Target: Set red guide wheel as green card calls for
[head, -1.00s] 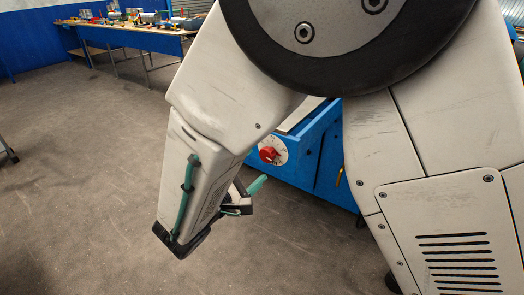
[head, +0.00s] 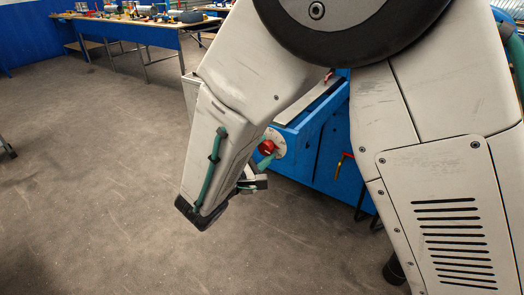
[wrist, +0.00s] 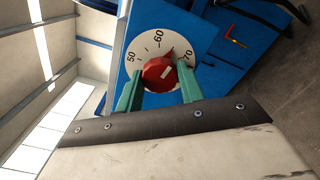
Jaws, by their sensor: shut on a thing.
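The red guide wheel (wrist: 160,73) is a knob on a round white dial (wrist: 150,50) marked 50, 60 and 70, on the front of a blue machine. Its red tip appears to point between 60 and 70. The wheel also shows in the head view (head: 266,146). My gripper (wrist: 160,84) has green fingers, one on each side of the wheel, and is shut on it. In the head view my gripper (head: 263,164) is at the dial's lower left, partly hidden by my arm. I see no green card in either view.
The blue machine (head: 315,145) has a red-and-yellow handle (head: 345,158) right of the dial. A long blue workbench (head: 140,30) with tools stands at the back left. The grey floor (head: 90,170) to the left is open.

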